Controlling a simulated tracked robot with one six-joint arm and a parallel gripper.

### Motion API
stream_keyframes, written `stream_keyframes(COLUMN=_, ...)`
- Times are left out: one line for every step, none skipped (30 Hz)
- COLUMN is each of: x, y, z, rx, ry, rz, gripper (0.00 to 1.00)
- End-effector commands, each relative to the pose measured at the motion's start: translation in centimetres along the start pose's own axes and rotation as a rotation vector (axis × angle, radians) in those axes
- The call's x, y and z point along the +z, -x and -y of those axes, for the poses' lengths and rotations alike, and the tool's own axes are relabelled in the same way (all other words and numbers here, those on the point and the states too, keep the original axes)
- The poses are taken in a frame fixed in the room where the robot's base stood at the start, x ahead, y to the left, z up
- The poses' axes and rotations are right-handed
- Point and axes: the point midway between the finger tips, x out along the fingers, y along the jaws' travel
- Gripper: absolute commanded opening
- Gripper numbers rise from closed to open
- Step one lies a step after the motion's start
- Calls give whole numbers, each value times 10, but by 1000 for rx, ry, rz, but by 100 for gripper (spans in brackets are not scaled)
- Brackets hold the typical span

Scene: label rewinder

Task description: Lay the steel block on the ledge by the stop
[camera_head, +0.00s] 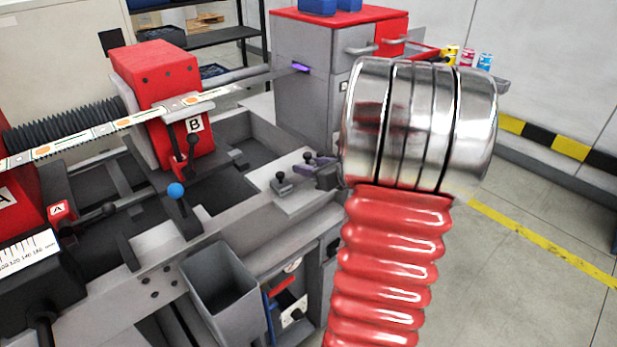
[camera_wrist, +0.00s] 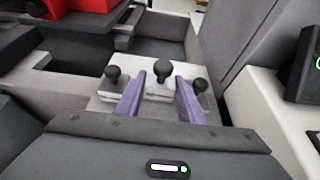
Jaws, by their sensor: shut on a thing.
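My gripper (camera_wrist: 161,98) has two purple fingers, seen in the wrist view on either side of a light steel block (camera_wrist: 158,91) with a black knob on top. It is shut on that block, low over a pale plate on the ledge (camera_head: 160,237). In the head view the gripper's fingertips (camera_head: 314,165) show small at the ledge's right end, partly behind my metal wrist. Another black-knobbed piece (camera_wrist: 113,84) stands left of the fingers, and a black knob (camera_wrist: 199,86) shows on the right. I cannot tell which part is the stop, nor whether the block touches the plate.
A grey open bin (camera_head: 222,295) hangs on the machine's front. A blue-knobbed lever (camera_head: 177,192) stands left along the ledge. A red block marked B (camera_head: 165,90) rises behind. A grey cabinet (camera_head: 305,80) stands at the back. Open floor lies right.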

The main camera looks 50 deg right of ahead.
Motion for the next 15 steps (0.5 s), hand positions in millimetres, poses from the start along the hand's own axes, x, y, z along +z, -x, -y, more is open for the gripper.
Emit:
stream_keyframes(x=0, y=0, z=0, rx=0, ry=0, rz=0, gripper=8)
stream_keyframes(x=-2, y=-1, z=0, rx=0, ry=-1, rz=0, gripper=8)
stream_keyframes(x=-4, y=-2, z=0, rx=0, ry=-2, rz=0, gripper=8)
stream_keyframes(x=-7, y=-3, z=0, rx=0, ry=-2, rz=0, gripper=8)
stream_keyframes(x=-10, y=-4, z=0, rx=0, ry=-3, rz=-1, gripper=8)
stream_keyframes(x=-15, y=-6, z=0, rx=0, ry=-4, rz=-2, gripper=8)
stream_keyframes(x=-19, y=-7, z=0, rx=1, ry=-3, rz=-2, gripper=8)
stream_keyframes(x=-22, y=-9, z=0, rx=0, ry=-4, rz=-2, gripper=8)
stream_keyframes(x=-26, y=-11, z=0, rx=0, ry=-4, rz=-2, gripper=8)
stream_keyframes(x=-30, y=-12, z=0, rx=0, ry=-3, rz=-2, gripper=8)
stream_keyframes(x=-32, y=-13, z=0, rx=0, ry=-3, rz=-2, gripper=8)
stream_keyframes(x=-33, y=-14, z=0, rx=-1, ry=-2, rz=-1, gripper=8)
stream_keyframes(x=-34, y=-14, z=0, rx=-1, ry=-1, rz=0, gripper=8)
stream_keyframes(x=-35, y=-14, z=0, rx=-1, ry=-1, rz=0, gripper=8)
stream_keyframes(x=-35, y=-14, z=0, rx=-2, ry=0, rz=0, gripper=8)
